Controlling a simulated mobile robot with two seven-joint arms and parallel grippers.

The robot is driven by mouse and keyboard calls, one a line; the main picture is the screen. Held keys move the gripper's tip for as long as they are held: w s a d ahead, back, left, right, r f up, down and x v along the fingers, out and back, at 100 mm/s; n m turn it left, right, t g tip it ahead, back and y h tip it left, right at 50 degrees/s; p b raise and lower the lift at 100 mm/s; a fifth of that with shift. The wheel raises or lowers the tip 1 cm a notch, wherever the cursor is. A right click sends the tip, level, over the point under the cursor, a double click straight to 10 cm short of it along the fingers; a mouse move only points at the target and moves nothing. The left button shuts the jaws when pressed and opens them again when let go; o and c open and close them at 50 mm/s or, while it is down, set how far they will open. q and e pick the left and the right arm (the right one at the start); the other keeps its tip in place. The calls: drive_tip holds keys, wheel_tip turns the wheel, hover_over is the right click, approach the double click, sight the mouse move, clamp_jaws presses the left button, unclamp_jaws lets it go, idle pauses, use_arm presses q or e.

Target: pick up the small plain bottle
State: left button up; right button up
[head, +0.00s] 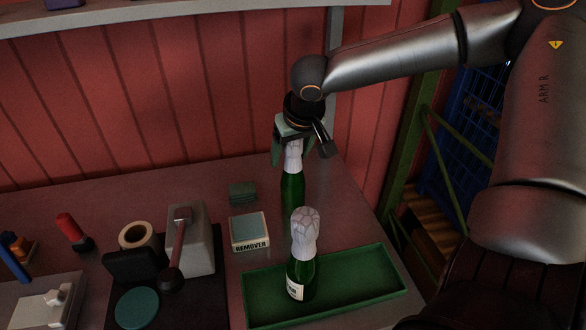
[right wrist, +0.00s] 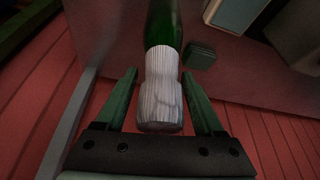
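A green bottle (head: 292,188) with a whitish foil top and no label in sight stands upright on the bench at the back. My right gripper (head: 293,147) is over its top from above, fingers apart. In the right wrist view the foil top (right wrist: 161,88) lies between the open fingers of the gripper (right wrist: 159,76), with a gap on both sides. A second green bottle (head: 302,268) with a white label and foil top stands in the green tray, nearer to me. My left gripper is not in view.
The green tray (head: 365,286) lies at the bench's right front. A box marked REMOVER (head: 250,246) and a dark green block (head: 242,193) stand left of the back bottle. A grey block with a lever (head: 195,240) and a tape roll (head: 138,236) are further left.

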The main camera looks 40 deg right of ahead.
clamp_jaws()
idle(0.3)
idle(0.8)
